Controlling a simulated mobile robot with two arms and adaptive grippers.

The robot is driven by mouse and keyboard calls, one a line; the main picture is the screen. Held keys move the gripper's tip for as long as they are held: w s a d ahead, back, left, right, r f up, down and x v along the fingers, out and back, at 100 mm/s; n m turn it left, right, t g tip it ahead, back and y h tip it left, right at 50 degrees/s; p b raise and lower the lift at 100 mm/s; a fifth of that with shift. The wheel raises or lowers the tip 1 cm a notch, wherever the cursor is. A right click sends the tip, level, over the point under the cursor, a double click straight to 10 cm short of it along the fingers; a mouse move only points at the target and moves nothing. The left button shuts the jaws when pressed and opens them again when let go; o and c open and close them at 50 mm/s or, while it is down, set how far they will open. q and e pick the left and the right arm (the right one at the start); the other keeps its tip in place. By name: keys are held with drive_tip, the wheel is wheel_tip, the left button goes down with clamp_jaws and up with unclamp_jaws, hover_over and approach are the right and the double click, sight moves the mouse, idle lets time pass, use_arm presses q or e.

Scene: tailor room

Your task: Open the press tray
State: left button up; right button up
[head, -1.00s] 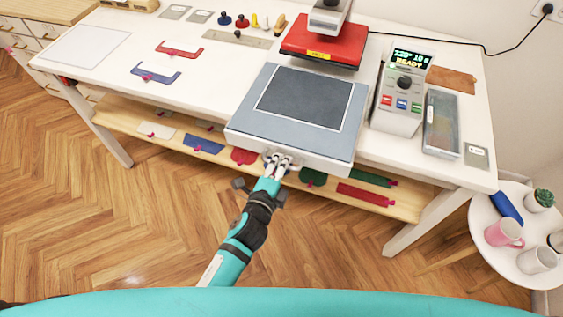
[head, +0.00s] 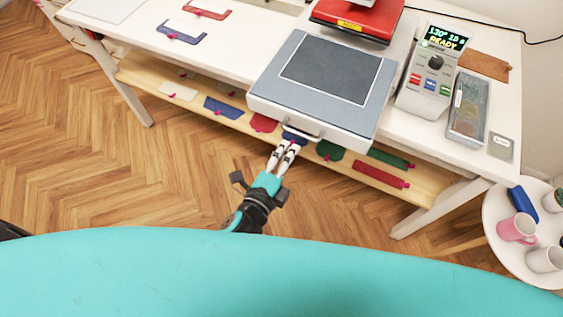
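The press tray (head: 262,84) is a grey slab with a dark pad (head: 330,75) on top. It sits forward of the red press head (head: 352,18), and its front end overhangs the white table's front edge. A pale bar handle (head: 303,131) is on its front face. My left gripper (head: 289,148) is just below and in front of the handle. Its two pale fingers look slightly apart with nothing seen between them, and the tips seem clear of the handle. My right gripper is not in view.
A control box (head: 428,85) reading READY stands right of the tray, beside a clear-lidded case (head: 467,108). A lower wooden shelf (head: 240,118) holds several coloured pieces. A round side table (head: 505,262) with mugs is at the right. Floor at left is clear.

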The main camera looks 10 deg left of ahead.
use_arm(q)
drive_tip(key=shift+v, duration=1.55)
drive_tip(key=s+a+f+n+g+y+b, duration=0.1)
drive_tip(key=s+a+f+n+g, duration=0.15)
drive_tip(key=f, duration=0.75)
drive_tip(key=s+a+f+n+g+y, duration=0.1)
drive_tip(key=s+a+f+n+g, duration=0.15)
drive_tip(key=f, duration=0.75)
drive_tip(key=s+a+f+n+g+y+b, duration=0.1)
drive_tip(key=s+a+f+n+g, duration=0.15)
drive_tip(key=f, duration=0.75)
drive_tip(key=s+a+f+n+g, duration=0.2)
drive_tip(key=s+a+f+n, duration=0.1)
drive_tip(key=s+f, duration=0.3)
drive_tip(key=s+a+f+n+g+y+b, duration=0.1)
drive_tip(key=s+a+f+n, duration=0.3)
drive_tip(key=s, duration=0.5)
drive_tip(key=s+a+f+n+g, duration=0.3)
drive_tip(key=s+a+f+n, duration=0.1)
drive_tip(key=s+f, duration=0.4)
drive_tip(key=shift+n+y, duration=0.35)
drive_tip(key=shift+y, duration=0.05)
